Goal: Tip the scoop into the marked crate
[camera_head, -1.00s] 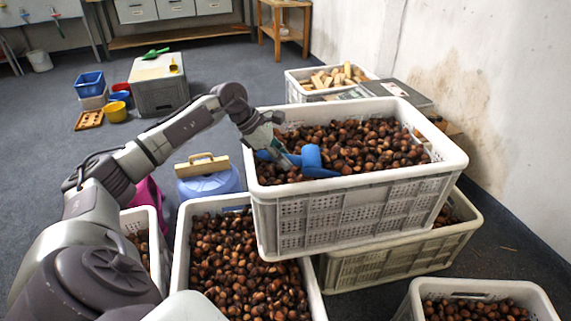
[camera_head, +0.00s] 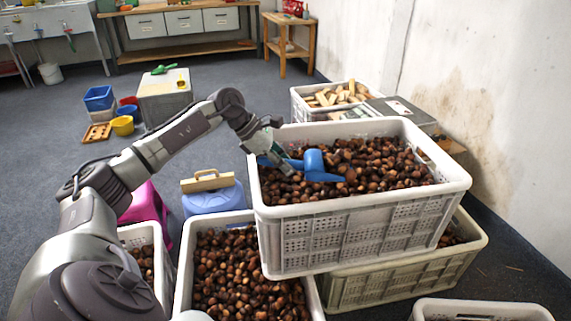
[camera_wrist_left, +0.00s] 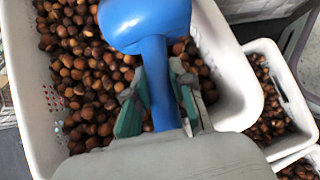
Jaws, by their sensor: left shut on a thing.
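The blue scoop (camera_head: 316,165) is over the chestnuts in the large white crate (camera_head: 350,206), which is stacked on another crate. My left gripper (camera_head: 284,163) is shut on the scoop's handle, at the crate's left inner side. In the left wrist view the fingers (camera_wrist_left: 158,100) clasp the blue handle (camera_wrist_left: 158,75) from both sides, and the scoop's rounded back (camera_wrist_left: 145,20) faces the camera. What the scoop holds, if anything, is hidden. I cannot see a clear mark on any crate. My right gripper is not in view.
Another chestnut crate (camera_head: 181,285) stands in front, below the stacked one, with a further crate (camera_head: 160,262) at its left. A lower crate (camera_head: 400,278) supports the stack. A blue container (camera_head: 214,199) stands behind. A wall (camera_head: 500,100) bounds the right side.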

